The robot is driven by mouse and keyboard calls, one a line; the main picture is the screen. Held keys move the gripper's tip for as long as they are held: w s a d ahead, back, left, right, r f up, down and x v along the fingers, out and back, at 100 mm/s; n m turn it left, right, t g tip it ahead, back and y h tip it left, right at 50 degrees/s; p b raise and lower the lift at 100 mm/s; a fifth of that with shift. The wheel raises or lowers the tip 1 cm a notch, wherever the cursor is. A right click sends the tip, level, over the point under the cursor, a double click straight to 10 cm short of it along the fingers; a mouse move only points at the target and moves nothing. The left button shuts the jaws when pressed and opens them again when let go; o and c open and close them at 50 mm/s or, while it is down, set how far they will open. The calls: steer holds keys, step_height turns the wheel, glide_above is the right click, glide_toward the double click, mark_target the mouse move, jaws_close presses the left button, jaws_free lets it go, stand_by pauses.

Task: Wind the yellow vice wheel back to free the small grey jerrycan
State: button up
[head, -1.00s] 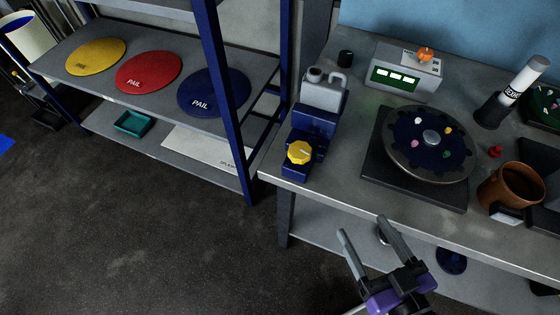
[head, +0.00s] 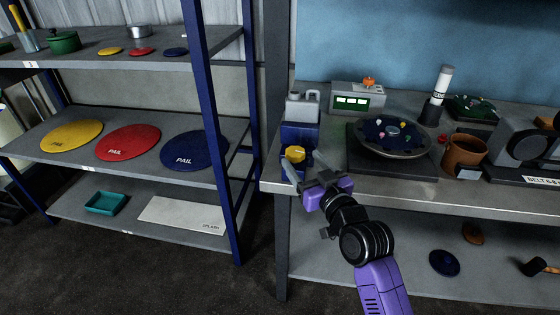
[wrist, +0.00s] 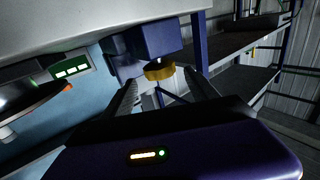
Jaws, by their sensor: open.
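The yellow vice wheel (head: 295,153) is on the front of the blue vice (head: 299,135) at the bench's left end. The small grey jerrycan (head: 303,107) stands upright in the vice, its lower part hidden by the blue body. My gripper (head: 302,162) is open, its fingers pointing at the wheel and just in front of it. In the wrist view the wheel (wrist: 159,71) shows beyond and between the two open fingers (wrist: 165,90); I cannot tell whether they touch it. The jerrycan is not seen in the wrist view.
Right of the vice, a round dark disc (head: 392,137) lies on a black base, with a grey box (head: 357,98) behind it. A brown pot (head: 463,153) stands further right. A blue-post shelf (head: 213,100) stands left, with a gap between it and the bench.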

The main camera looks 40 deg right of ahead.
steer(key=shift+w+d+r, duration=0.15)
steer(key=shift+w, duration=0.4)
steer(key=p+x, duration=0.1)
steer(key=x, duration=0.6)
steer(key=c, duration=1.4)
